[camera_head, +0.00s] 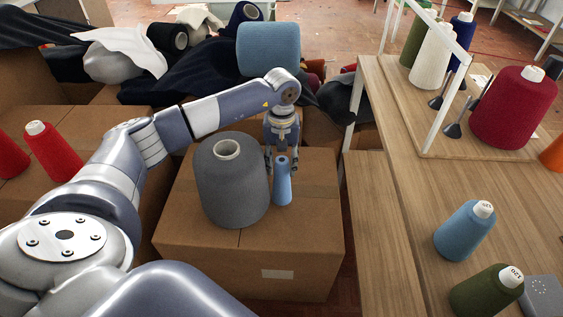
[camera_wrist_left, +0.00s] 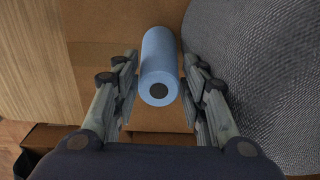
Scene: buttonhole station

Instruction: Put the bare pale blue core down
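The bare pale blue core (camera_head: 282,184) is a slim blue cylinder standing upright on a cardboard box (camera_head: 290,250), close to the right side of a big grey yarn cone (camera_head: 230,185). My left gripper (camera_head: 283,160) is at the upper part of the core. In the left wrist view the core (camera_wrist_left: 160,62) shows its dark end hole between the two fingers (camera_wrist_left: 158,85). A narrow gap shows on each side, so the gripper is open around it and not pressing on it. The grey cone (camera_wrist_left: 260,70) is close beside the right finger. My right gripper is not in view.
A wooden table (camera_head: 385,230) stands to the right, with a blue cone (camera_head: 463,232), a green cone (camera_head: 485,292) and a dark red cone (camera_head: 513,110). Black fabric and a large blue roll (camera_head: 268,48) lie behind the box. Red cones (camera_head: 52,150) stand at left.

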